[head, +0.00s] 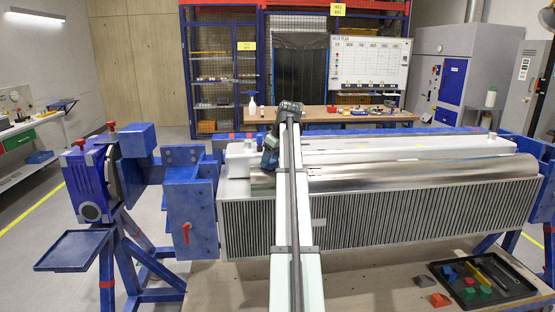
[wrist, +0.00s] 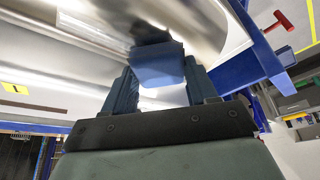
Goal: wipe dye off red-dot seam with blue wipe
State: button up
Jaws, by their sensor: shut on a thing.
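My gripper (wrist: 160,72) is shut on a blue wipe (wrist: 158,66), a block-like pad between its two fingers in the wrist view. The wipe is at the shiny curved metal tank (wrist: 205,25). A dark patch, perhaps a reflection, lies right by the wipe; I cannot tell if they touch. In the head view the gripper (head: 268,160) is at the left end of the shiny tank (head: 430,172), partly hidden by my arm, and the wipe cannot be made out. I cannot make out a red dot or any dye; a yellow label (wrist: 15,88) shows at left in the wrist view.
A black tray (head: 520,290) with coloured blocks and tools is at front right. A bench (head: 340,114) with a spray bottle (head: 252,104) stands behind.

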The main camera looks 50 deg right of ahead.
jog(key=shift+s+d, duration=3.65)
jog(key=shift+d, duration=0.05)
notch_tip(320, 180, up, 8)
jog(key=shift+a+r, duration=0.1)
